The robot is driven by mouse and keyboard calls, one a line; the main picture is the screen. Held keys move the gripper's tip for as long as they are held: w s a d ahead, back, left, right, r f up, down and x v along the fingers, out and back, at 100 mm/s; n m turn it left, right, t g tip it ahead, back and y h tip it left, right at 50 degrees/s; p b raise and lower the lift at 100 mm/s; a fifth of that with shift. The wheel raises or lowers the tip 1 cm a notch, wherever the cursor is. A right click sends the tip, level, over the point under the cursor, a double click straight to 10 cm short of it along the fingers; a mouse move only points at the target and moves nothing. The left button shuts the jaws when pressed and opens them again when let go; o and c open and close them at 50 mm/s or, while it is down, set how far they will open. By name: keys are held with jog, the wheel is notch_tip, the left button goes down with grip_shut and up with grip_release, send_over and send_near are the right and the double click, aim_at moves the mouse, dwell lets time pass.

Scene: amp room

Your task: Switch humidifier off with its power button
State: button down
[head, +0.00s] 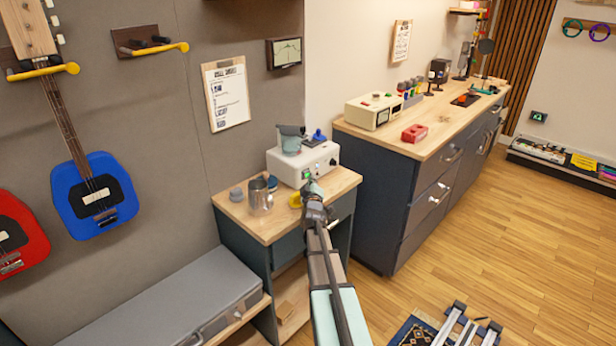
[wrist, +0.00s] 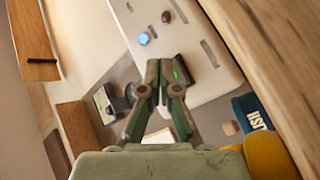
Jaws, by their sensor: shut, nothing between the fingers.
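The humidifier looks to be the white box (head: 318,161) on the small wooden-topped cabinet, with a teal container (head: 291,144) on top. Its white front (wrist: 206,25) fills the upper middle of the wrist view. The front carries a glowing blue round button (wrist: 144,39), a dark red round button (wrist: 166,17) and a dark panel with a green light (wrist: 181,71). I cannot read which one is power. My gripper (wrist: 159,75) is shut and empty, its tips beside the green-lit panel in the picture. Contact cannot be told. In the head view my gripper (head: 312,192) is before the box.
On the cabinet top (head: 236,211), a metal pitcher (head: 260,196) stands left of my gripper, and a yellow object (head: 295,200) sits close beside it. A long workbench (head: 450,135) stands to the right. The wooden floor (head: 455,245) between is mostly clear.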

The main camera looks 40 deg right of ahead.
jog(key=shift+w+p, duration=0.3)
jog(key=shift+w, duration=0.05)
jog(key=shift+s, duration=0.15)
jog(key=shift+s+b, duration=0.3)
jog(key=shift+b, duration=0.05)
dwell(0.3)
jog(key=s+b, duration=0.3)
jog(key=shift+d+f, duration=0.2)
jog(key=shift+s+d+b, duration=0.2)
jog(key=shift+s+b, duration=0.65)
jog(key=shift+b, duration=0.25)
jog(key=shift+s+d+r+b, duration=0.15)
jog(key=shift+s+b, duration=0.4)
jog(key=shift+s, duration=0.1)
